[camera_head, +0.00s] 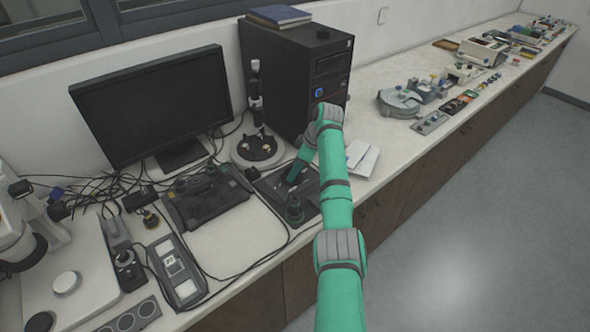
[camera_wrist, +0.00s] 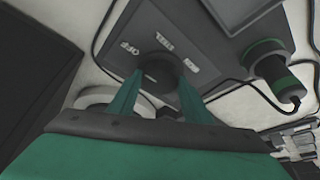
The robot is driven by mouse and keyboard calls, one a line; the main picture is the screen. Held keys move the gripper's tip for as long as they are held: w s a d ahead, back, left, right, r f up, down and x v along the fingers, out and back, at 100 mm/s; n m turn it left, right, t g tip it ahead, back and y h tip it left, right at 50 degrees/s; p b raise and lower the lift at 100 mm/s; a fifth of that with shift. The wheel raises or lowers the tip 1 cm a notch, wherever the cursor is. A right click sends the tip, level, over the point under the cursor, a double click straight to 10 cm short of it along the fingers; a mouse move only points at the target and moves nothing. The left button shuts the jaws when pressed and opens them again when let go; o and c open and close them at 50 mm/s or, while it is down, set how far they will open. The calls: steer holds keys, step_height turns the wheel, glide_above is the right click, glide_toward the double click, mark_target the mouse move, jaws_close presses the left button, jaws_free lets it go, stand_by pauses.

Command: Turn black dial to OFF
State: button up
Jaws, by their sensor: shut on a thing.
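The black dial (camera_wrist: 158,66) sits on a dark grey panel (camera_wrist: 205,40) in the wrist view. White lettering surrounds it: OFF (camera_wrist: 130,48) on the left, a second label (camera_wrist: 164,45) in the middle and a third (camera_wrist: 191,66) on the right. My gripper (camera_wrist: 157,82) is shut on the dial, with one green finger on each side. I cannot tell which label the dial points to. In the head view my gripper (camera_head: 291,180) reaches down to the dark panel (camera_head: 268,187) on the bench, and the dial is hidden there.
A green-and-black knobbed part (camera_head: 294,211) stands by the panel's near corner; it also shows in the wrist view (camera_wrist: 267,65). A black computer tower (camera_head: 285,80) stands behind. A round black-topped stand (camera_head: 257,148) and a dark control unit (camera_head: 205,205) are to the left. Cables lie around.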

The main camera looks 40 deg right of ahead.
stand_by(0.4)
steer(key=o, duration=1.1)
steer(key=shift+w, duration=0.15)
steer(key=shift+c, duration=0.2)
steer(key=shift+s+d+r, duration=0.1)
steer(key=shift+s+r, duration=0.05)
steer(key=shift+s, duration=0.15)
steer(key=v, duration=1)
steer(key=shift+r, duration=0.25)
